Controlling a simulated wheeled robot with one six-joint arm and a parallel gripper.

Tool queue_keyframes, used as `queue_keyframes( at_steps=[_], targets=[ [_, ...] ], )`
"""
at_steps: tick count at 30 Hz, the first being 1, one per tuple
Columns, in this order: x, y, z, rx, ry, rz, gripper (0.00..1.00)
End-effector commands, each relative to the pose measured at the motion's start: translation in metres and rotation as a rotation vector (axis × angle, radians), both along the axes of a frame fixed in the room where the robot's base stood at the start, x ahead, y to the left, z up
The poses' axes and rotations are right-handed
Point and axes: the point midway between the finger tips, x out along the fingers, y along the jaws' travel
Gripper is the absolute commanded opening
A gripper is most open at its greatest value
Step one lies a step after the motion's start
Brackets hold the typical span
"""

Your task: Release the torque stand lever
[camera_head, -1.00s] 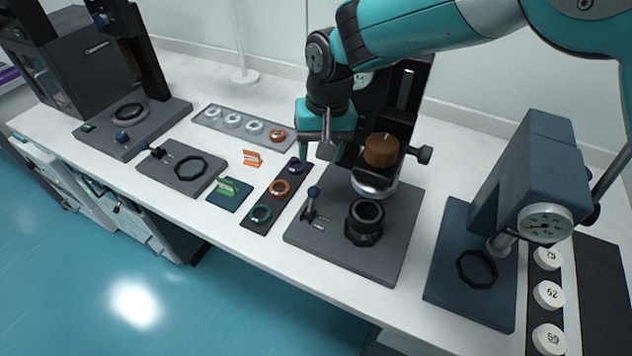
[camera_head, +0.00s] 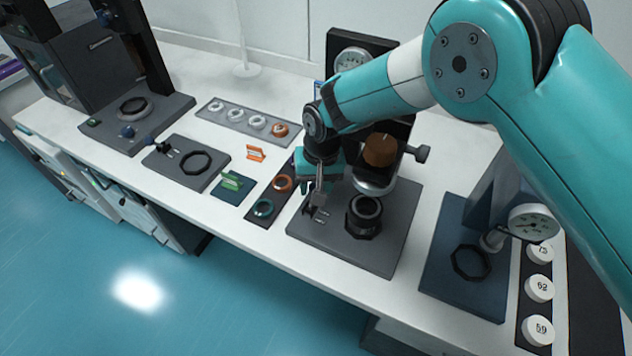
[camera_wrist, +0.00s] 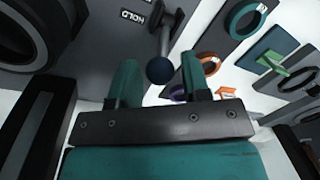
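The torque stand has a dark grey base (camera_head: 390,245), a black ring socket (camera_head: 364,214), a brown knob (camera_head: 380,150) and a dial at its back. Its lever has a dark blue ball end (camera_wrist: 160,70) and a metal stem in the wrist view, beside a HOLD label (camera_wrist: 132,16). In the head view my gripper hides most of the lever. My gripper (camera_head: 318,200) is low over the stand's left part, pointing down. In the wrist view its two teal fingers (camera_wrist: 158,80) are apart, with the ball in the gap between their tips. I see no clear contact.
A dark tray (camera_head: 263,209) with coloured rings lies left of the stand. A green card holder (camera_head: 232,184) and another lever fixture (camera_head: 186,162) are farther left. The blue dial press (camera_head: 465,290) stands right, beside numbered white discs (camera_head: 540,289).

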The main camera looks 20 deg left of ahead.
Motion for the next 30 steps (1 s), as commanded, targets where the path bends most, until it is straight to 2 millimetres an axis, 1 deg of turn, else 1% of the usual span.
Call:
queue_keyframes(
  at_steps=[1, 4, 5, 11, 17, 23, 30],
  targets=[
    [0.0, 0.0, 0.0, 0.0, 0.0, 0.0, 0.31],
    [0.0, 0.0, 0.0, 0.0, 0.0, 0.0, 0.08],
    [0.0, 0.0, 0.0, 0.0, 0.0, 0.0, 0.06],
    [-0.001, 0.0, 0.0, -0.002, -0.011, 0.0, 0.05],
    [-0.005, 0.002, 0.001, -0.014, -0.073, 0.0, 0.05],
    [-0.015, 0.004, 0.002, -0.039, -0.207, 0.004, 0.05],
    [-0.03, 0.007, 0.001, -0.081, -0.426, 0.005, 0.05]
  ],
)
